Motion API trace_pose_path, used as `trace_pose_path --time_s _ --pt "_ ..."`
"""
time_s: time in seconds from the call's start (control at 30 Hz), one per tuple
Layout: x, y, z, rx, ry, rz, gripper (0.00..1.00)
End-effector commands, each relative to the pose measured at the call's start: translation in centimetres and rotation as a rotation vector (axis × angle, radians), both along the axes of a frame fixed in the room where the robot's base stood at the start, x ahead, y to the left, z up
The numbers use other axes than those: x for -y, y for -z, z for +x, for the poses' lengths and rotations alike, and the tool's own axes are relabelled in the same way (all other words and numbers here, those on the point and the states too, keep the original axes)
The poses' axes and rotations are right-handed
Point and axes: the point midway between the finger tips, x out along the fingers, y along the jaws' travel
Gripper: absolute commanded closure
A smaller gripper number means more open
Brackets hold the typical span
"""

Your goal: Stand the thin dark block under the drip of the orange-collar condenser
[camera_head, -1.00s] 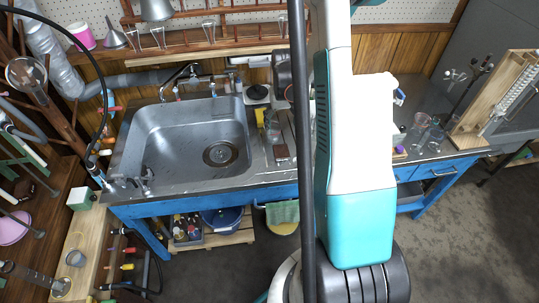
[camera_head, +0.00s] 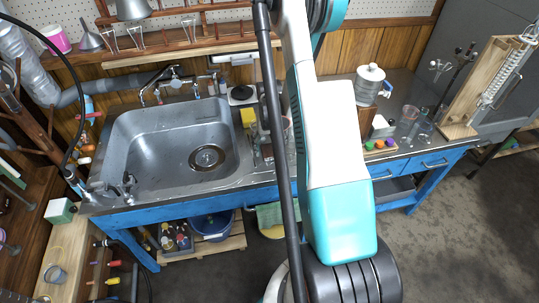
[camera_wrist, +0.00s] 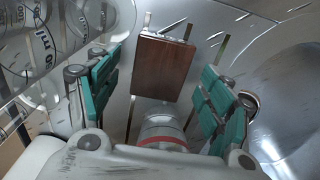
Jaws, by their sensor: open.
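The thin dark block (camera_wrist: 163,67) is a reddish-brown, wood-grained slab in the middle of the wrist view, on the grey metal drainboard beside the sink. My gripper (camera_wrist: 158,82) is open, with teal finger pads to the left and right of the block and visible gaps on both sides. In the head view my arm hides the block and the gripper. A coiled glass condenser (camera_head: 499,80) hangs in a wooden frame at the far right of the head view. I cannot make out an orange collar on it.
A marked glass vessel (camera_wrist: 40,45) is close at the left of the wrist view. The sink basin (camera_head: 150,150) lies left of my arm.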

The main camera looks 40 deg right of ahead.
Motion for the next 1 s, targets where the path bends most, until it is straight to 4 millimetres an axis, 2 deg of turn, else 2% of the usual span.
trace_pose_path --time_s 0.07,0.3,0.5,0.87,1.0 --pt "-0.01 0.92 0.01 0.0 0.0 0.0 0.27" --pt "-0.01 0.89 0.0 0.0 0.0 0.0 0.29" --pt "-0.01 0.89 0.0 0.0 0.0 0.0 0.74" --pt "-0.01 0.79 0.01 0.0 0.0 0.0 0.74" --pt "-0.01 0.09 0.0 0.0 0.0 0.0 0.74"
